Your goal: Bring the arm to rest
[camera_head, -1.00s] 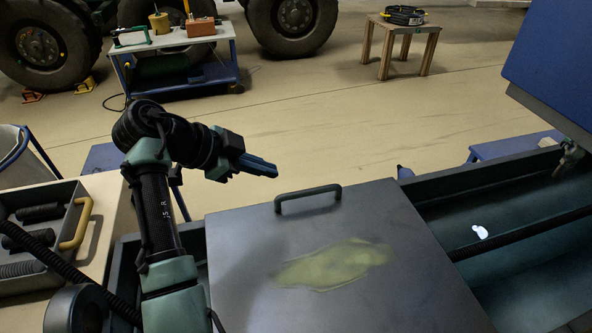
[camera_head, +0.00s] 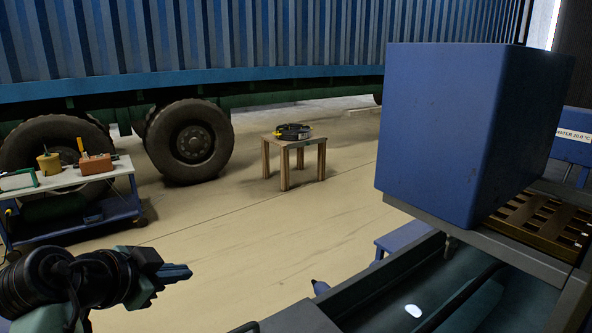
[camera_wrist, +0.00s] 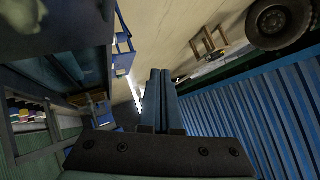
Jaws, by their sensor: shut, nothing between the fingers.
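My gripper (camera_head: 178,272) is at the lower left of the head view, at the end of my bent dark and green arm (camera_head: 85,280). Its blue fingers point right and lie together with nothing between them. The fingers (camera_wrist: 159,98) also show in the wrist view, side by side and pointing up the picture. Nothing touches the gripper; it hangs in the air over the floor area. The lower part of my arm is out of the head view.
A tool cart (camera_head: 75,215) stands at the left. A large blue box (camera_head: 450,130) and a dark trough (camera_head: 400,290) are at the right. The floor (camera_head: 260,230) between is clear.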

